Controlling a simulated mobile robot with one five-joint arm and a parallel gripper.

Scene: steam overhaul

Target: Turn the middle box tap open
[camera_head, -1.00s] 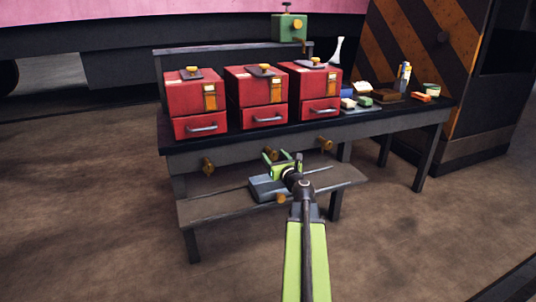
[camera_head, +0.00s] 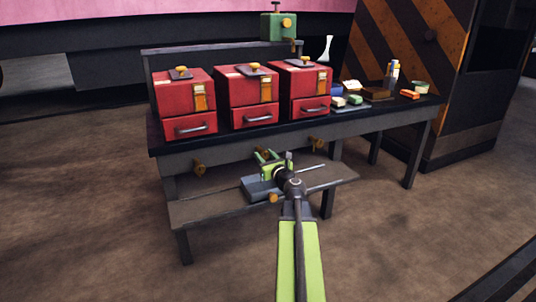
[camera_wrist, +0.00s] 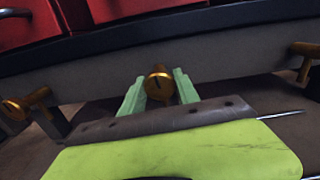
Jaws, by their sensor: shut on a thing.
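The middle box tap (camera_wrist: 158,84) is a brass knob on the front rail of the bench, below the middle red box (camera_head: 247,86). My gripper (camera_wrist: 160,80) has a pale green finger on each side of the knob and is shut on it. In the head view my gripper (camera_head: 268,156) is at the rail under the middle box, and its fingers largely hide the tap there. A slot line shows on the knob's round face in the wrist view.
A left tap (camera_head: 199,167) and a right tap (camera_head: 316,144) sit on the same rail. A lower shelf (camera_head: 210,207) lies under my gripper, with a grey block (camera_head: 259,189) on it.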

